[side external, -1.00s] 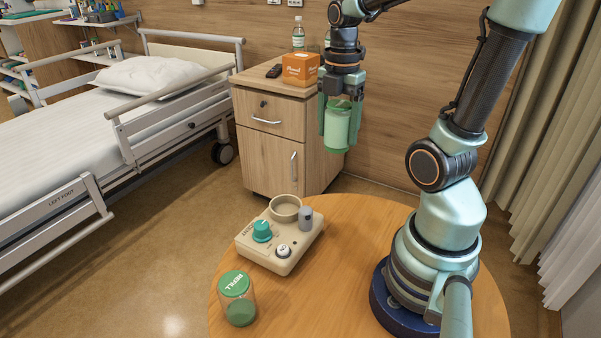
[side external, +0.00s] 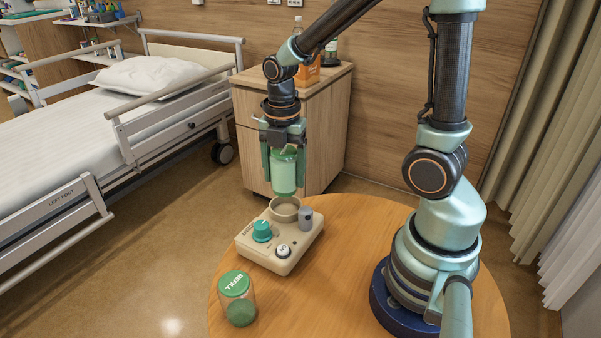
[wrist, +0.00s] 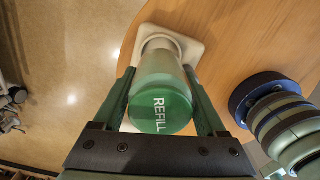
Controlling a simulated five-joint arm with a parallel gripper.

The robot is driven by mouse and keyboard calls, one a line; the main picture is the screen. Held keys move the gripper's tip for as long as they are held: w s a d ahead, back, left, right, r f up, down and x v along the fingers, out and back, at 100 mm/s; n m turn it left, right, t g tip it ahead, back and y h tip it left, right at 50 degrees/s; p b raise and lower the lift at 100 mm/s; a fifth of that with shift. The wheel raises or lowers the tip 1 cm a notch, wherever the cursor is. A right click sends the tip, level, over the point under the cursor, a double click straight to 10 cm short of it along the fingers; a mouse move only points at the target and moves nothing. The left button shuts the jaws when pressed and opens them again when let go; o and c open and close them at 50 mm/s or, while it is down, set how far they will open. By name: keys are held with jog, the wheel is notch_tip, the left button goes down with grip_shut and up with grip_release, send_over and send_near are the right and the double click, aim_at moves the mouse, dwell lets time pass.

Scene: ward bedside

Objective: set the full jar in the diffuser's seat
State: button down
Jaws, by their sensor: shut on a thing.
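My gripper (side external: 284,176) is shut on a green-filled jar (side external: 285,172), held upright. In the wrist view the held jar (wrist: 161,105) shows its green REFILL lid toward the camera between my gripper's fingers (wrist: 159,76). The diffuser (side external: 262,262) is a beige box on the round table. Its round ring seat (side external: 285,214) is at the back of the box. In the side view the jar's bottom appears just above the seat's rim; the exact gap and alignment are hard to tell. In the wrist view the jar hides most of the diffuser (wrist: 192,50).
Another REFILL jar (side external: 237,300), with green only in its lower part, stands on the round table (side external: 330,290) at the front left. The diffuser carries a teal knob (side external: 262,231), a grey post (side external: 305,217) and a white button (side external: 283,251). A bedside cabinet (side external: 323,140) stands behind.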

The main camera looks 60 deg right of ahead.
aim_at(285, 194)
jog(key=shift+f, duration=2.45)
jog(key=shift+f, duration=0.55)
grip_release()
jog(key=shift+r, duration=4)
